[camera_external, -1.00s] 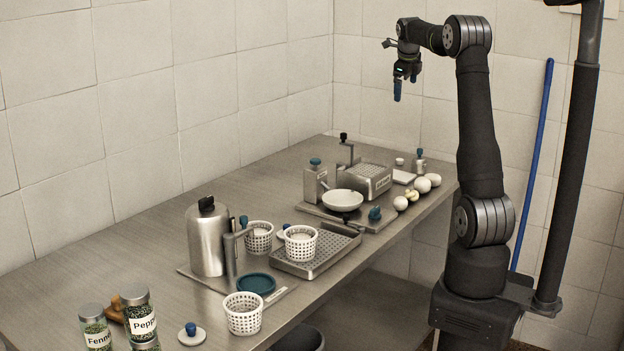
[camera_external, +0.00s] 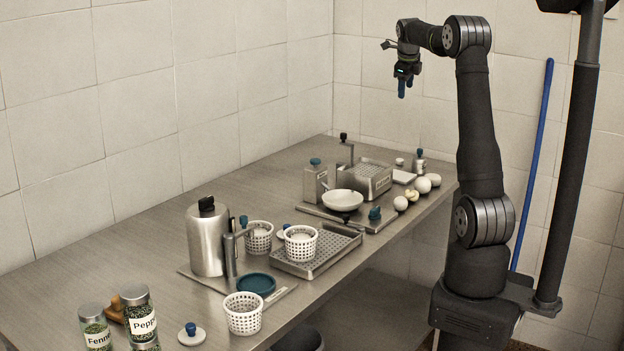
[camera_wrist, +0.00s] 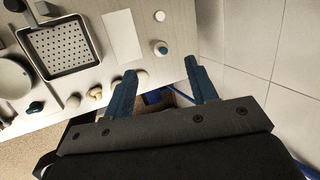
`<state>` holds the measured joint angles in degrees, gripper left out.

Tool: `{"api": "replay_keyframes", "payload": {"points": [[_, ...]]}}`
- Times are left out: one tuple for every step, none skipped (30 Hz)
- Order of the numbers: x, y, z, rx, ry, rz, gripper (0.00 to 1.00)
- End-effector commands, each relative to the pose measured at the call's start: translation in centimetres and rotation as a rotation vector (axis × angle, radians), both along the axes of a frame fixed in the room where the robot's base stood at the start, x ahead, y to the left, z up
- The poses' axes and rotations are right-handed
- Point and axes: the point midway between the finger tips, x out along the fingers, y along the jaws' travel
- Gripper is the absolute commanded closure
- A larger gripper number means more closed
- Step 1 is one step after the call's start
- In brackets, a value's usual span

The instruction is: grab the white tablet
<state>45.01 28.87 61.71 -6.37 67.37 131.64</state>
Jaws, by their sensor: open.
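The white tablet (camera_wrist: 123,37) is a flat pale rectangle lying on the metal table near its far end. In the external view it is a small pale slab (camera_external: 403,177) beside the perforated grater box. My gripper (camera_external: 402,88) hangs in the air well above the far end of the table, fingers pointing down. In the wrist view my gripper (camera_wrist: 160,72) shows two blue fingers spread apart with nothing between them. The tablet lies beyond and left of the fingers there, fully visible and untouched.
A small bottle with a blue cap (camera_wrist: 161,48) and a small white cup (camera_wrist: 159,16) stand right of the tablet. Several white round items (camera_external: 423,186) line the table edge. The perforated tray box (camera_wrist: 62,46) is left of the tablet. A tiled wall rises behind.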

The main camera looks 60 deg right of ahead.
Motion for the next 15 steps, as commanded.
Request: {"api": "replay_keyframes", "payload": {"points": [[0.1, -0.2, -0.4, -0.008, 0.018, 0.041, 0.48], [0.2, -0.3, -0.7, -0.016, 0.034, 0.077, 0.48], [0.3, -0.5, -1.1, -0.029, 0.057, 0.134, 0.48], [0.5, -0.7, -1.5, -0.040, 0.077, 0.184, 0.48], [0.6, -0.9, -1.9, -0.051, 0.100, 0.237, 0.48], [0.7, -1.1, -2.5, -0.067, 0.132, 0.314, 0.48], [0.9, -1.3, -2.9, -0.079, 0.156, 0.373, 0.48], [1.0, -1.5, -3.3, -0.091, 0.180, 0.433, 0.48], [1.2, -1.7, -3.9, -0.107, 0.212, 0.511, 0.48], [1.3, -1.9, -4.3, -0.119, 0.236, 0.570, 0.48], [1.4, -2.0, -4.7, -0.130, 0.261, 0.629, 0.48], [1.6, -2.3, -5.3, -0.145, 0.293, 0.708, 0.48], [1.7, -2.4, -5.8, -0.157, 0.317, 0.767, 0.48], [1.8, -2.6, -6.2, -0.168, 0.342, 0.826, 0.48], [1.9, -2.8, -6.8, -0.184, 0.375, 0.906, 0.48]]}}
